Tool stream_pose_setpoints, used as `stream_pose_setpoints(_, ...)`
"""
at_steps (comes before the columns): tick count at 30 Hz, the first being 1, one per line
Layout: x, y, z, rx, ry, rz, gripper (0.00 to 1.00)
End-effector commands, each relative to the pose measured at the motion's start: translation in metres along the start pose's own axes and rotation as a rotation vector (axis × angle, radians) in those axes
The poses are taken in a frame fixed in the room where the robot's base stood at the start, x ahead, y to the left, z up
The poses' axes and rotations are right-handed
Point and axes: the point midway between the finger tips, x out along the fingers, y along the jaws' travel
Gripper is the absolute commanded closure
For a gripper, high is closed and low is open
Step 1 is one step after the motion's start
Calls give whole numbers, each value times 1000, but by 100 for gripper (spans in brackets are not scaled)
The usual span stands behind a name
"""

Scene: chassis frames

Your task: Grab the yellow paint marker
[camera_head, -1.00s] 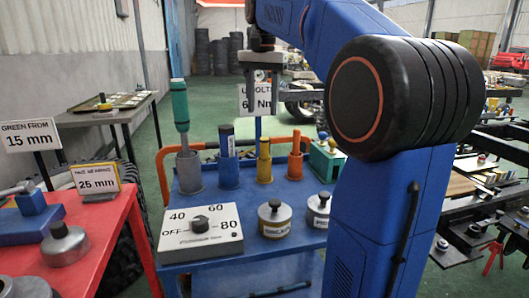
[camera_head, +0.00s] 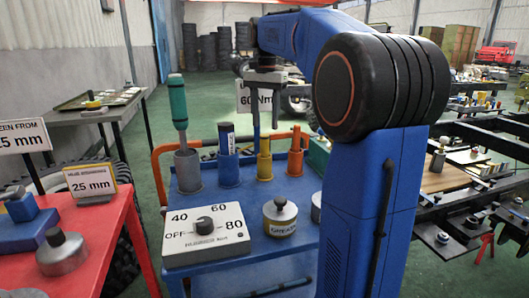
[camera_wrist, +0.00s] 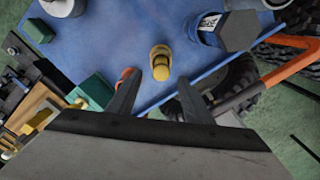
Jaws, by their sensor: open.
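The yellow paint marker (camera_head: 264,160) stands upright in a yellow holder on the blue cart top (camera_head: 282,190). In the wrist view the marker (camera_wrist: 160,62) is seen from above as a round yellow shape. My gripper (camera_head: 265,119) hangs with its fingers pointing down, above the marker. In the wrist view my gripper (camera_wrist: 158,82) is open and empty, with the marker showing between and just past its two fingertips. The fingers do not visibly touch it.
A dark blue marker (camera_head: 227,138) stands left of the yellow one, an orange one (camera_head: 296,150) right. A teal-handled tool (camera_head: 178,103) stands farther left. An orange rail (camera_head: 205,143) runs behind.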

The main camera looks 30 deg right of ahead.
Motion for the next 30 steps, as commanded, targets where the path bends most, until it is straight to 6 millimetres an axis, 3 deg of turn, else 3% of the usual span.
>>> stream_pose_setpoints(3, 16, 0, 0, 0, 0, 0, 54)
stream_pose_setpoints(11, 31, 0, 0, 0, 0, 0, 54)
stream_pose_setpoints(21, 72, -2, 0, 0, 0, 0, 54)
stream_pose_setpoints(30, 77, -3, -1, 0, 1, -1, 54)
